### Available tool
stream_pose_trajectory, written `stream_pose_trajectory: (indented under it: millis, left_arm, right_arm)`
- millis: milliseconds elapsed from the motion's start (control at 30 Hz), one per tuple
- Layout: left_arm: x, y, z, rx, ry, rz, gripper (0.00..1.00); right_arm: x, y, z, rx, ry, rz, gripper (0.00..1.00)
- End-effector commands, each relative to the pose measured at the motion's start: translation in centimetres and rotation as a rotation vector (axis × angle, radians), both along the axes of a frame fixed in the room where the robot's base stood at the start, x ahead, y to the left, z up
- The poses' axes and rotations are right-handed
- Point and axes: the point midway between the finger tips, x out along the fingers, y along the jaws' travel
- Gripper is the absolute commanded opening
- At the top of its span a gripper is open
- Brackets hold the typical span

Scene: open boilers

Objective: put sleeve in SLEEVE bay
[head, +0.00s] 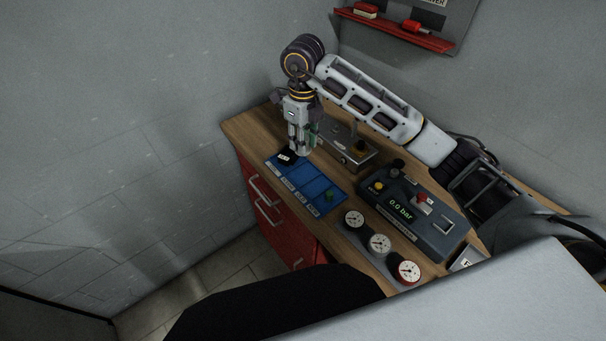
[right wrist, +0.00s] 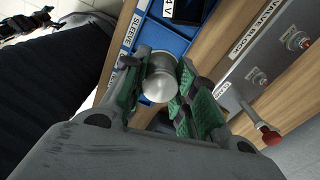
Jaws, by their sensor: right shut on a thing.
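My right gripper (head: 301,148) is above the far left part of the blue tray (head: 322,209). In the right wrist view, my right gripper (right wrist: 166,92) has its green-padded fingers shut on a silver metal cylinder, the sleeve (right wrist: 160,77). Its round end faces the camera. A label reading SLEEVE (right wrist: 128,31) is on the tray edge just beyond the sleeve. Whether the sleeve touches the tray is hidden. A black piece marked 24 V (right wrist: 188,8) lies in a neighbouring bay.
A metal valve block (head: 347,153) stands right of the gripper. A grey pressure unit reading 0.0 bar (head: 415,212) and three round gauges (head: 379,243) stand nearer. A red shelf (head: 395,27) hangs on the wall.

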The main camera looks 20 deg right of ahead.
Motion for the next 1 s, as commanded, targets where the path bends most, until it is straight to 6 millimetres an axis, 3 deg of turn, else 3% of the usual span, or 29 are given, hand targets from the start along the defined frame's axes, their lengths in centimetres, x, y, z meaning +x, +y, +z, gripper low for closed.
stream_pose_trajectory:
  millis: [433,800,1000]
  left_arm:
    - [0.0,0.0,0.1,0.0,0.0,-0.001,0.78]
    - [0.0,-0.3,0.6,-0.004,0.001,0.0,0.78]
    - [-0.2,-1.0,0.7,-0.011,0.003,0.001,0.78]
  right_arm:
    - [0.0,0.0,-0.6,-0.001,0.002,-0.001,0.03]
    - [-0.1,0.0,-4.8,-0.001,0.003,0.0,0.04]
    - [0.0,0.0,-6.2,0.0,0.0,0.001,0.04]
